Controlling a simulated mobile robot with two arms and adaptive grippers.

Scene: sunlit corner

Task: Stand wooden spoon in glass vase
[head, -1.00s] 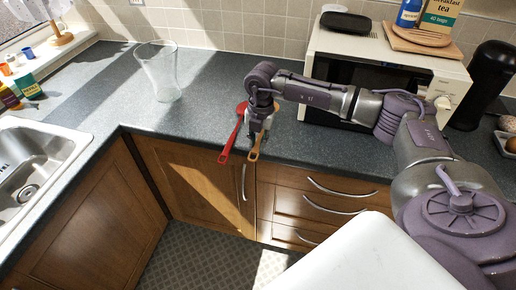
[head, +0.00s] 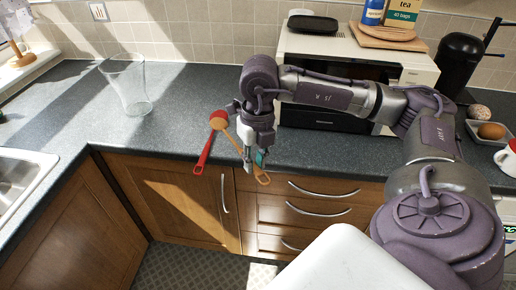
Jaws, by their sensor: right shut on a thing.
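The clear glass vase (head: 128,88) stands upright and looks empty on the dark worktop at the left. The wooden spoon (head: 237,140) slants from its bowl at upper left to its handle end at lower right, in front of the drawers. My right gripper (head: 254,167) points down and is shut on the spoon's handle, to the right of the vase. The fingers hide part of the handle. A red utensil (head: 205,152) lies just left of it, its handle jutting over the counter's front edge; the spoon's bowl overlaps its head in the picture. My left gripper is out of view.
A microwave (head: 350,75) stands behind my right arm, with a black dish (head: 313,22) on top. The sink (head: 25,175) is at the left. A black canister (head: 455,70) and eggs (head: 491,131) are at the right.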

